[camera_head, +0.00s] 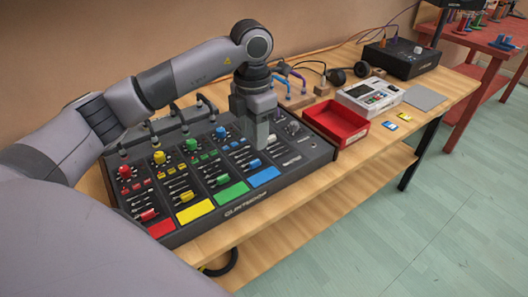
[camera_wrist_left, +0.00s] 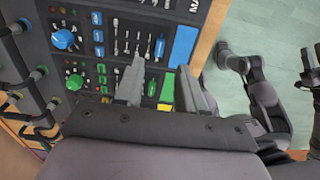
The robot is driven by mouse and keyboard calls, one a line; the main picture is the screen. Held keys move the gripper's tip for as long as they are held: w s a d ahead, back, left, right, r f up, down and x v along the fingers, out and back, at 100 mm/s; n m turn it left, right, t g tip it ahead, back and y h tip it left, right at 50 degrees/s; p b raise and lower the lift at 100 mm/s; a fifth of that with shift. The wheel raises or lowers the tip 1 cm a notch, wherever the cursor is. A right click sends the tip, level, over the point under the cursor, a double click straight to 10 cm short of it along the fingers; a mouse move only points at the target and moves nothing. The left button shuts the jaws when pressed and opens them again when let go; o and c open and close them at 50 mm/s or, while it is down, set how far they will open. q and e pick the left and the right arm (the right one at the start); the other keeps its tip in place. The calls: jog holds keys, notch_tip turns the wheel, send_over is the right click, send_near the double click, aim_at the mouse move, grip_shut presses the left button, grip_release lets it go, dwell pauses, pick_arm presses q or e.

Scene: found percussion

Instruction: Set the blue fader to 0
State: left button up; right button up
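The mixing console (camera_head: 225,214) has red, yellow, green and blue sections. In the head view, the small blue fader cap (camera_head: 254,163) sits beside the blue pad (camera_head: 264,177), just below my left gripper (camera_head: 261,140). In the left wrist view, the blue fader cap (camera_wrist_left: 160,47) lies beside the blue pad (camera_wrist_left: 184,46), beyond the fingertips. My left gripper (camera_wrist_left: 160,68) points down at the console, its two fingers apart with nothing seen between them. I cannot tell whether a finger touches the cap. Its exact setting is too small to read. My right gripper is not clear in either view.
A blue knob (camera_wrist_left: 64,39) and a green fader cap (camera_wrist_left: 152,88) are near the left gripper. A red tray (camera_head: 336,122) and a white device (camera_head: 368,96) stand right of the console. Cables and clamps line its back edge.

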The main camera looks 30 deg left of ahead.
aim_at(255, 161)
pick_arm(q)
jog(key=shift+f, duration=3.5)
grip_shut()
